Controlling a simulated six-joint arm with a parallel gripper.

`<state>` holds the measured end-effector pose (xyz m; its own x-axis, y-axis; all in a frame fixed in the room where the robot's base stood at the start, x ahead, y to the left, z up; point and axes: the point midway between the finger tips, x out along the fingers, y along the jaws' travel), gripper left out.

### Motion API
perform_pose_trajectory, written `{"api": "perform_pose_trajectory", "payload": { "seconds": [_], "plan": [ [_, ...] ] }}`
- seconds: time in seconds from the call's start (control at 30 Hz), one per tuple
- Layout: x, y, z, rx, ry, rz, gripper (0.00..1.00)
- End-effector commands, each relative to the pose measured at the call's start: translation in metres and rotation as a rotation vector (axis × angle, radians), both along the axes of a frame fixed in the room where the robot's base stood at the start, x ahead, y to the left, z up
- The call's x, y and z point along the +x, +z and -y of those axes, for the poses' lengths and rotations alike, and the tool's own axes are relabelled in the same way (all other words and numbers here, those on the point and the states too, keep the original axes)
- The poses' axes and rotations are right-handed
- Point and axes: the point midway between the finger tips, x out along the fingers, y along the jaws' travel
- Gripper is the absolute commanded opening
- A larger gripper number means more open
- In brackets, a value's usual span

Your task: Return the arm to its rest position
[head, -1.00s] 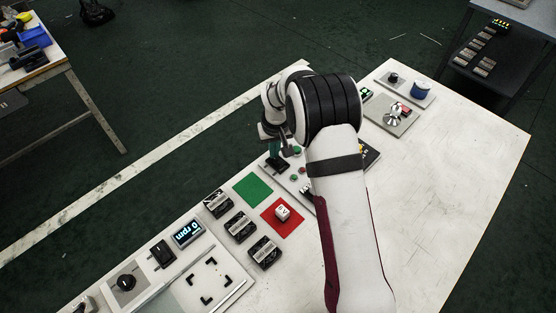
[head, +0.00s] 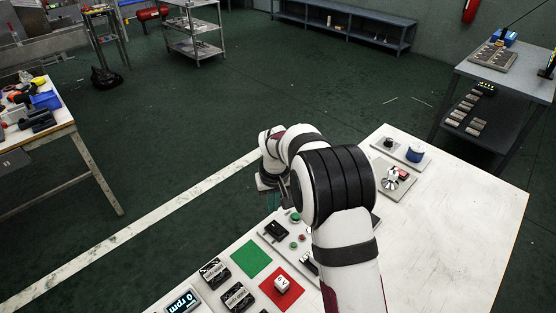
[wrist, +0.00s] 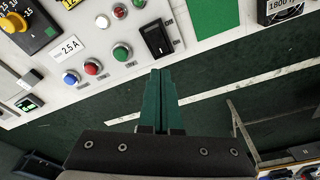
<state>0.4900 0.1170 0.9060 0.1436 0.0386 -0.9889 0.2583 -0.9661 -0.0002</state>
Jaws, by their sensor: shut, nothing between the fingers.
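My gripper shows in the wrist view (wrist: 161,95) with its two green fingers closed together and nothing between them. It hangs over the edge of the white table (wrist: 210,48), close to a black rocker switch (wrist: 159,39) on a control panel. In the head view my arm reaches over the table and its bent joint hides most of the gripper.
The panel has several round buttons, among them a green one (wrist: 121,52), and a yellow knob (wrist: 33,31). A green square (head: 251,258) and a red square (head: 282,287) with a white cube (head: 282,284) lie nearby. The table's right side is clear.

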Motion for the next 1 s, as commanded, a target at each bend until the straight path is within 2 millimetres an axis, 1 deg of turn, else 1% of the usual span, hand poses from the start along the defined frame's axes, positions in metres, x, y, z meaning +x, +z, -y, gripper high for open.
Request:
{"api": "perform_pose_trajectory", "payload": {
  "seconds": [0.07,0.13,0.17,0.2,0.23,0.27,0.3,0.33,0.37,0.4,0.5,0.53,0.6,0.7,1.0],
  "plan": [
    [-0.008,0.013,0.006,0.005,-0.024,-0.003,0.00],
    [-0.033,0.044,0.020,0.019,-0.093,-0.019,0.00],
    [-0.051,0.061,0.029,0.028,-0.135,-0.030,0.00],
    [-0.081,0.083,0.041,0.041,-0.202,-0.049,0.00],
    [-0.107,0.099,0.050,0.053,-0.256,-0.066,0.00],
    [-0.134,0.112,0.058,0.064,-0.309,-0.082,0.00],
    [-0.171,0.125,0.067,0.079,-0.380,-0.106,0.00],
    [-0.198,0.132,0.072,0.090,-0.430,-0.121,0.00],
    [-0.224,0.136,0.076,0.101,-0.477,-0.138,0.00],
    [-0.256,0.138,0.080,0.114,-0.535,-0.158,0.00],
    [-0.318,0.133,0.083,0.140,-0.649,-0.198,0.00],
    [-0.331,0.131,0.083,0.147,-0.672,-0.207,0.00],
    [-0.351,0.126,0.083,0.156,-0.713,-0.223,0.00],
    [-0.362,0.122,0.082,0.160,-0.733,-0.232,0.00],
    [-0.362,0.122,0.082,0.160,-0.731,-0.232,0.00]
  ]
}}
